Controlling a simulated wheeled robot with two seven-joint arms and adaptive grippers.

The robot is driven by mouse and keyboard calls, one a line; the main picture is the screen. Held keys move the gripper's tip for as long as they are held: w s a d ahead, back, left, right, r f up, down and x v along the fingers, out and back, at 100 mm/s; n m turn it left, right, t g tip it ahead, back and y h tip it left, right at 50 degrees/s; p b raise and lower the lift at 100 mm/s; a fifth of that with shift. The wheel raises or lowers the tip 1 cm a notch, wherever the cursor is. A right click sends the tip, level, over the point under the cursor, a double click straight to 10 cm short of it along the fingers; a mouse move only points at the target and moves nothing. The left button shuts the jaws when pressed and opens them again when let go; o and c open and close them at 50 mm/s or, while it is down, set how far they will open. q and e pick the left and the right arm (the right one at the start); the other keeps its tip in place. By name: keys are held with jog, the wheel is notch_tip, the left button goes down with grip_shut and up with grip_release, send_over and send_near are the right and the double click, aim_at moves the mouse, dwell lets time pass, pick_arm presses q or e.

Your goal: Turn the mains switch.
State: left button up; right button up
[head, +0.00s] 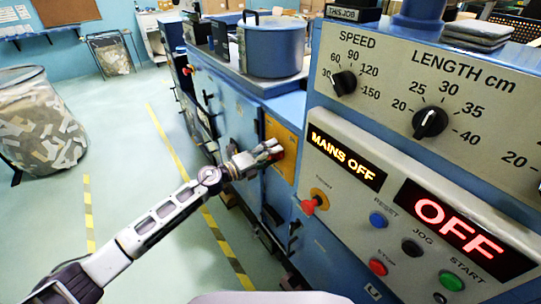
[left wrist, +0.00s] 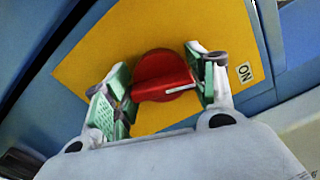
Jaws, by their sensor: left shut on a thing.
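The mains switch is a round red knob (left wrist: 163,72) with a raised grip bar and a white pointer line, on a yellow plate (left wrist: 110,45). In the left wrist view the white line points right, toward a small ON label (left wrist: 244,73). My left gripper (left wrist: 160,88) has its green-padded fingers on both sides of the knob's bar and is shut on it. In the head view my left gripper (head: 270,150) reaches the yellow plate (head: 283,130) on the blue machine's side and mostly hides the knob. My right gripper is not in view.
The machine's panel has a lit MAINS OFF display (head: 345,158) and a red OFF display (head: 465,232). A red knob (head: 309,206) sticks out left of the blue reset button (head: 377,220). A scrap bin (head: 40,120) stands at the left; floor between is clear.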

pick_arm(q)
jog(key=shift+f+m, duration=0.1)
jog(key=shift+m, duration=0.9)
jog(key=shift+m+b, duration=0.6)
jog(key=shift+m, duration=0.9)
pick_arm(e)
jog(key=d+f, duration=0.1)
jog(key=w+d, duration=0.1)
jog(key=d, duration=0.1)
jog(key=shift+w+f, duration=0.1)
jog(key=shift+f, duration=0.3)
pick_arm(q)
jog(key=shift+s, duration=0.1)
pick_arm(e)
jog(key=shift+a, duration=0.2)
pick_arm(q)
jog(key=o, duration=1)
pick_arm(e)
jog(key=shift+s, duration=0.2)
